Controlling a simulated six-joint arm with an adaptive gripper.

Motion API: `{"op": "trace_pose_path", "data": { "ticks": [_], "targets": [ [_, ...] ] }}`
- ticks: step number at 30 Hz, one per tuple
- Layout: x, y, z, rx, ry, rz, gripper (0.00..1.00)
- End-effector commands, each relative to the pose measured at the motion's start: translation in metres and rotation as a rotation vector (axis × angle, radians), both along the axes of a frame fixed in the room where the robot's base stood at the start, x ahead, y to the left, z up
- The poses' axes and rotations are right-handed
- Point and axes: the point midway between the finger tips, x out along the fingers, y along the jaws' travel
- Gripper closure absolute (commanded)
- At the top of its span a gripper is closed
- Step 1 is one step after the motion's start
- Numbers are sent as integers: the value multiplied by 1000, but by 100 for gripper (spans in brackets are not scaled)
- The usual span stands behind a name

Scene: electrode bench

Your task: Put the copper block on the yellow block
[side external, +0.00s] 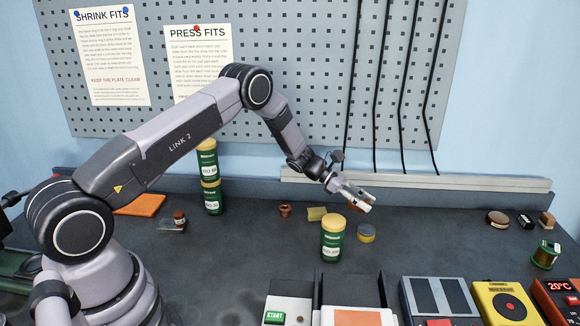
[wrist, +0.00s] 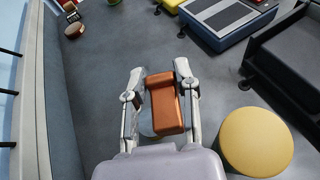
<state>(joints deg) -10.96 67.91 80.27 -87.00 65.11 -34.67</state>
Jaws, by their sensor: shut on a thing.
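My gripper (side external: 360,199) is shut on the copper block (wrist: 166,103), with a finger on either side of it in the wrist view. In the side external view the fingers largely hide the block. It is held in the air above the bench, over the area of a low round tin (side external: 366,236). A small yellow block (side external: 316,214) lies on the bench to the left of my gripper in the side external view. I cannot make it out in the wrist view.
A green canister with a yellow lid (side external: 331,240) stands close by; its lid (wrist: 256,141) shows at right in the wrist view. Two stacked canisters (side external: 209,178) and a small copper-coloured pot (side external: 285,211) stand left. Devices line the front.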

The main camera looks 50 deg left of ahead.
Motion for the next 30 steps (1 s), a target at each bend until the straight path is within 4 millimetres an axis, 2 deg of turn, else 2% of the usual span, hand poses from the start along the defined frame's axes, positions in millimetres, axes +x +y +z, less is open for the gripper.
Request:
{"op": "trace_pose_path", "data": {
  "ticks": [3,10,16,22,30],
  "targets": [
    [20,-3,-25,-1,0,-1,100],
    [43,-5,-51,-1,-1,0,100],
    [51,-6,-60,-1,-1,0,100],
    [51,-6,-87,-1,0,-1,100],
    [51,-6,-89,-1,-1,0,100]
  ]
}}
